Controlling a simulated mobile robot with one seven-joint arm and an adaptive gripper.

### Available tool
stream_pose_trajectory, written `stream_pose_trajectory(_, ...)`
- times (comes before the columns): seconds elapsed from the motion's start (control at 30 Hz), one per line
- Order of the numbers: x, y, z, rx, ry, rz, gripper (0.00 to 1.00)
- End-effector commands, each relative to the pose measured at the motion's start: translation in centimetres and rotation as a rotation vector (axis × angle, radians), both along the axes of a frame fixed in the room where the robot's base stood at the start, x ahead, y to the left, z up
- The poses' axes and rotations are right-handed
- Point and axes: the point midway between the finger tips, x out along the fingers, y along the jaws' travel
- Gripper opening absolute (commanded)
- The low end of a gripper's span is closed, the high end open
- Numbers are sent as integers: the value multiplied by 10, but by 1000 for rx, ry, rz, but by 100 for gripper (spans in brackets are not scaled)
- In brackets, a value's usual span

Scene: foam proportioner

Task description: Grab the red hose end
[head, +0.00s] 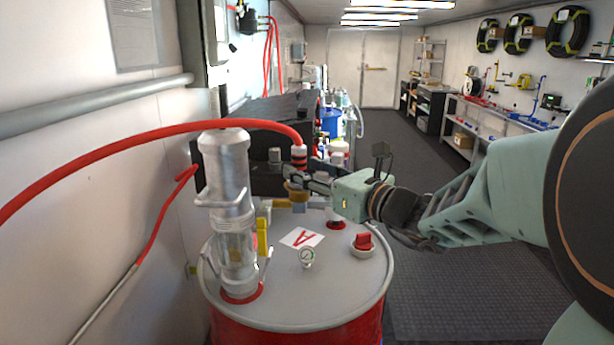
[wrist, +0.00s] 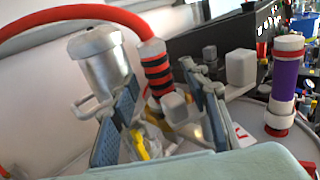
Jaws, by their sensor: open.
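The red hose (head: 130,138) arcs in from the left in the head view and bends down to its end (head: 299,157), which has dark bands. In the wrist view the banded hose end (wrist: 155,68) stands nearly upright between the two fingers in the picture. My gripper (head: 305,180) is over the drum top, right beside the hose end. In the wrist view my gripper (wrist: 162,80) is open, a finger on each side. I cannot tell whether either finger touches the hose end. Its lower part is partly hidden by a grey block.
A metal pump cylinder (head: 228,170) stands on the drum (head: 335,305), left of my gripper. A gauge (head: 307,257), a red-topped valve (head: 363,244) and a paper marked A (head: 302,238) are on the drum top. A purple cylinder (wrist: 286,83) stands at right in the wrist view.

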Motion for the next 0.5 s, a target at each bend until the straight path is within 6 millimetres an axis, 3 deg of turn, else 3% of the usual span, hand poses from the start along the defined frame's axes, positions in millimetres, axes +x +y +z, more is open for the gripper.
stream_pose_trajectory(0.2,17,17,1,0,0,0,42)
stream_pose_trajectory(0.43,18,18,1,-1,-1,0,42)
stream_pose_trajectory(0.5,18,18,1,-1,-1,0,36)
